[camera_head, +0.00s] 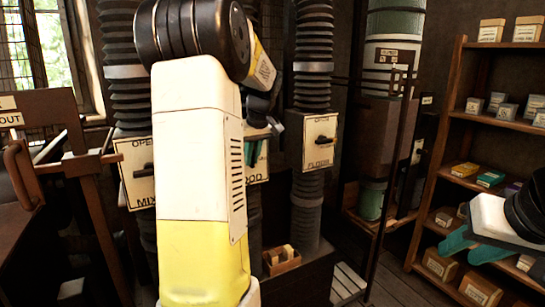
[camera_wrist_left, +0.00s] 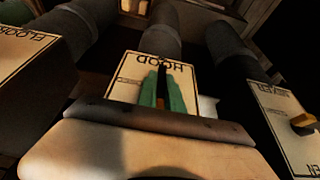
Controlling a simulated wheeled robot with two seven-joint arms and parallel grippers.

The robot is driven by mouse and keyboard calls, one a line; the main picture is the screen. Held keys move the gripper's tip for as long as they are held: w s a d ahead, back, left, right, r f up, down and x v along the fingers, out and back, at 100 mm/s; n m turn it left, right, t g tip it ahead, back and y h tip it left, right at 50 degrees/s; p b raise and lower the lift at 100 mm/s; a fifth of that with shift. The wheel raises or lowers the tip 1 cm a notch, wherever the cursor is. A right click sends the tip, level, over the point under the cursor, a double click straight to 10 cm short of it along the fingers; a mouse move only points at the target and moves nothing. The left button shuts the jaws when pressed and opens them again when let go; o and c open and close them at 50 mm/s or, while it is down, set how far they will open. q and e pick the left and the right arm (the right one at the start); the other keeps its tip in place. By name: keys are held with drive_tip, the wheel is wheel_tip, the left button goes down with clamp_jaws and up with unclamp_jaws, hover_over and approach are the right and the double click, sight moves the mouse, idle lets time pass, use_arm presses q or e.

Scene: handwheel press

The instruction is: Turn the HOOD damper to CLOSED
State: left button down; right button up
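The HOOD damper plate (camera_wrist_left: 128,76) is in the middle of the left wrist view, its lettering upside down. Its dark handle (camera_wrist_left: 161,92) stands between the two green fingers of my left gripper (camera_wrist_left: 162,88), which look closed on it from both sides. In the head view my left arm hides most of the HOOD plate (camera_head: 262,174), and my left fingers show only in part beside it. My right gripper (camera_head: 466,247) is at the right edge of the head view, its teal fingers apart and empty.
The FLOOR damper plate (camera_head: 320,141) is to the right of HOOD, and another damper plate (camera_head: 136,172) to the left. A wooden shelf (camera_head: 446,108) with small boxes stands at the right, near my right gripper. A crank handle (camera_head: 18,172) is far left.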

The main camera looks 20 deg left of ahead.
use_arm(q)
drive_tip(key=shift+r, duration=0.1)
idle(0.3)
drive_tip(key=shift+w+m+g+y, duration=0.1)
drive_tip(key=shift+m+g+y, duration=0.3)
drive_tip(key=shift+g+y, duration=0.8)
drive_tip(key=m+g+y, duration=0.1)
drive_tip(key=g+y, duration=0.2)
drive_tip(key=shift+g+y, duration=0.3)
drive_tip(key=m+g+y, duration=0.1)
drive_tip(key=g+y, duration=0.1)
drive_tip(key=y, duration=0.1)
drive_tip(key=shift+a+r+g, duration=0.1)
drive_tip(key=shift+r+g, duration=0.05)
drive_tip(key=shift+g, duration=0.25)
drive_tip(key=shift+m+g+y, duration=0.9)
drive_tip(key=shift+y, duration=1)
drive_tip(key=shift+r, duration=0.1)
drive_tip(key=c, duration=1.5)
unclamp_jaws()
